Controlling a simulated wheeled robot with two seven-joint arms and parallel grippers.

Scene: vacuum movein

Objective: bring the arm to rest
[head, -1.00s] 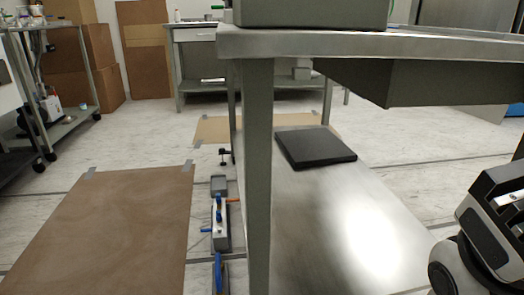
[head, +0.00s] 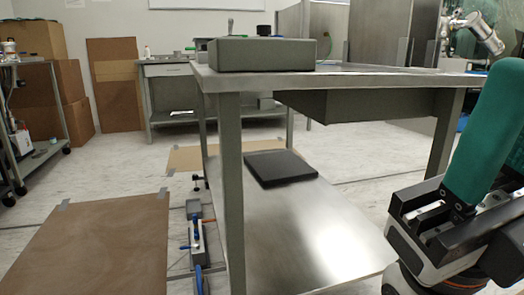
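My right gripper (head: 490,130) is at the lower right of the head view, in the air in front of the table's right end. Its black and white body shows with a teal finger-like part standing up from it. The picture's right edge cuts it off, so I cannot tell how far apart the fingers are or whether anything is between them. My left gripper is not in view. The steel table (head: 350,80) stands in the middle, with a grey box (head: 262,54) on its top and a black slab (head: 280,168) on its lower shelf.
Brown sheets lie on the floor at left (head: 90,245) and behind the table (head: 185,158). A small clamp-like device (head: 196,235) with blue parts lies beside the table leg. A silver jointed fixture (head: 475,30) shows at the top right.

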